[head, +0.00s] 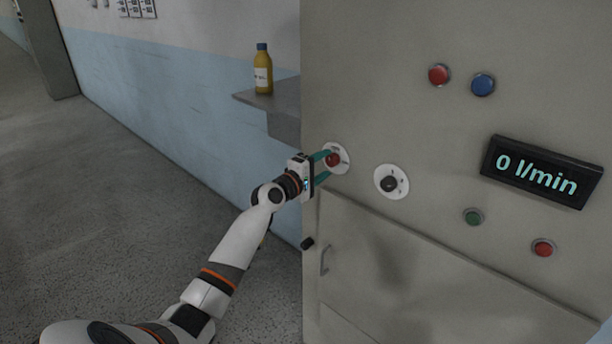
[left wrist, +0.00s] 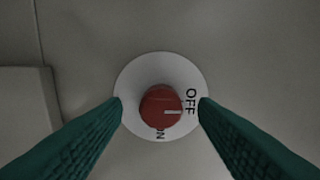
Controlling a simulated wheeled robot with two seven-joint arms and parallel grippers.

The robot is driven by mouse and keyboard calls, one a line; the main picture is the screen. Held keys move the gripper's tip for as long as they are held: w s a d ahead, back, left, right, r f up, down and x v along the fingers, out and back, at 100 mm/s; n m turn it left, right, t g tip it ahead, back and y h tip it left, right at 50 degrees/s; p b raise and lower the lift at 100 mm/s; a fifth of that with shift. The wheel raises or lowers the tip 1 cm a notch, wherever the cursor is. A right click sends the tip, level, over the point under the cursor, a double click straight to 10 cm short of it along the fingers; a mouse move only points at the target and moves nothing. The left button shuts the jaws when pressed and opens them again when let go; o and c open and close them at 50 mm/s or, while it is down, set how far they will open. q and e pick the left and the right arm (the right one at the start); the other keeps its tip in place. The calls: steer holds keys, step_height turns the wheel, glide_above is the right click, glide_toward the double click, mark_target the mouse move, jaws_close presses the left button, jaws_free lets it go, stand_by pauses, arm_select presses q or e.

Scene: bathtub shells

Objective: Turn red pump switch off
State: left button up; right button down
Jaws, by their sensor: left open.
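The red pump switch (head: 333,160) is a round knob on a white disc at the left of the grey panel. In the left wrist view the red knob (left wrist: 161,106) sits at the middle of its disc, with OFF printed at the right and ON at the bottom. Its pale pointer mark points right, a little below the OFF label. My left gripper (head: 326,163) is open, with its green fingers around the knob in the head view. In the left wrist view its fingers (left wrist: 160,110) stand on both sides, visibly apart from the knob. My right gripper is not in view.
A black switch (head: 389,183) on a white disc is right of the red one. A display (head: 541,172) reads 0 l/min. Several red, blue and green buttons are on the panel. A cabinet door handle (head: 325,260) is below. A yellow bottle (head: 263,70) stands on a shelf behind.

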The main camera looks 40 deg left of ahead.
arm_select(q)
steer(key=s+b, duration=0.2)
steer(key=s, duration=0.8)
steer(key=shift+s+a, duration=0.2)
steer(key=shift+a, duration=0.25)
